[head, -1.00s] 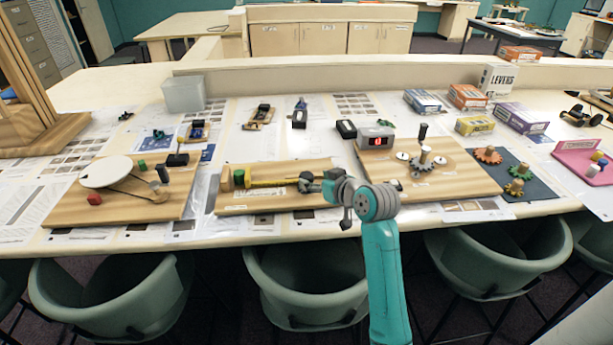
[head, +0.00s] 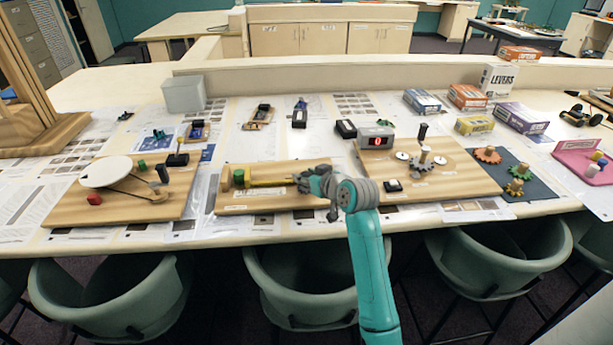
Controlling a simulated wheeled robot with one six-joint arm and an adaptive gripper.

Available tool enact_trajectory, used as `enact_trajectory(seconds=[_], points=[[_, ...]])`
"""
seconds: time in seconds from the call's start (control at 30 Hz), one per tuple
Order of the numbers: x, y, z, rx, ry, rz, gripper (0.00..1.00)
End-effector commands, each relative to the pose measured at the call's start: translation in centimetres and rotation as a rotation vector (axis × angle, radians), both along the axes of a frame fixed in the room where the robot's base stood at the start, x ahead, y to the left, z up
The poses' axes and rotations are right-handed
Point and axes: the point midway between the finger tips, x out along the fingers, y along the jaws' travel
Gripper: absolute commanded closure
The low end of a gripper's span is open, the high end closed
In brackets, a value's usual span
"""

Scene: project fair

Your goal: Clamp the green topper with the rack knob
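The green topper (head: 239,177) is a small green cylinder at the left end of the middle wooden board (head: 231,204). It stands beside a wooden block (head: 225,179). A yellow rack (head: 272,183) lies along the board, its left end close to the topper. My gripper (head: 306,184) is low over the right part of the board, at the rack's right end. It covers the place of the rack knob, which I cannot make out. Whether the fingers are open or touch the knob is too small to tell.
A left board (head: 68,210) carries a white disc (head: 105,172) and a red block. A right board (head: 455,185) holds gears, a counter box (head: 376,138) and a black switch (head: 393,185). Green chairs (head: 305,285) stand along the table's front edge.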

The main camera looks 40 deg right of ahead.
Motion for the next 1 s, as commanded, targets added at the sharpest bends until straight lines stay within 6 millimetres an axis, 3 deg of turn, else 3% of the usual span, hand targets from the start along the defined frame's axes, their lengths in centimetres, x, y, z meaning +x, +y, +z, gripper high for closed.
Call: enact_trajectory(seconds=[0.27, 0.7, 1.0], points=[[0.03, -0.16, -0.09, 0.002, 0.004, 0.049, 0.93], [0.07, -0.15, -0.07, 0.003, 0.004, 0.369, 0.93], [0.01, 0.06, -0.07, 0.001, 0.001, 0.422, 0.93]])
